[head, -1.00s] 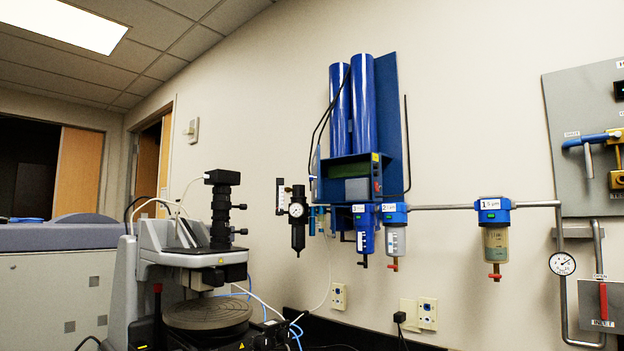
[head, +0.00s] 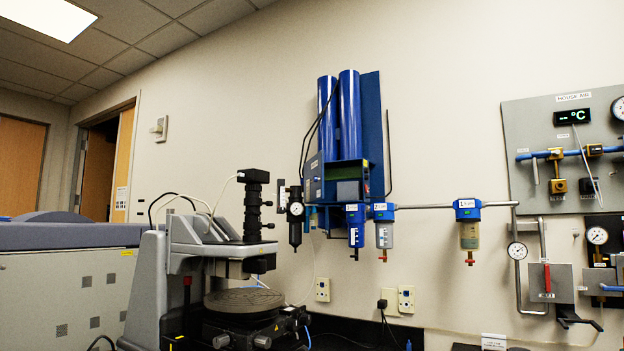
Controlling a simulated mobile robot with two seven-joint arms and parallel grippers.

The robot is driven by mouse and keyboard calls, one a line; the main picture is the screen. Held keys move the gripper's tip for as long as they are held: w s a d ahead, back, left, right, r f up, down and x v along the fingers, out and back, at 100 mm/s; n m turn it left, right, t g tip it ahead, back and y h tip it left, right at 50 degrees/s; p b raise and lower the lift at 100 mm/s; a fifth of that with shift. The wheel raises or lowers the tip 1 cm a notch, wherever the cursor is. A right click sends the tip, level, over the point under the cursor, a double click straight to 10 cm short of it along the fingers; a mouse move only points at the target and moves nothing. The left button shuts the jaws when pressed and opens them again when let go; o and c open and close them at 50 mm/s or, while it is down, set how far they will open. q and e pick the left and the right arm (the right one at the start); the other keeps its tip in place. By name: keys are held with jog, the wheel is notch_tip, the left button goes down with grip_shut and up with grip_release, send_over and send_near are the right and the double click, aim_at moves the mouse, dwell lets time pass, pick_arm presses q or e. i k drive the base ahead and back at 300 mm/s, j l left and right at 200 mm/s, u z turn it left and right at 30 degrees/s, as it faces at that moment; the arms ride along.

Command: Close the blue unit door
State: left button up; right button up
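The blue unit (head: 371,125) hangs on the wall near the middle of the head view, with two tall blue cylinders (head: 349,110) on top. Below them its box front is open, and a grey block (head: 347,190) shows inside. Neither of my grippers is in view.
A profiler with a round stage (head: 243,302) stands in front, left of the unit. Filter bowls (head: 469,235) hang on a pipe below right. A grey gauge panel (head: 540,130) is at the right.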

aim_at(313, 169)
jog(key=u, duration=0.7)
jog(key=i+l+u, duration=0.15)
jog(key=l+u, duration=0.35)
jog(key=i+l+u, duration=0.1)
jog(key=l+u, duration=0.85)
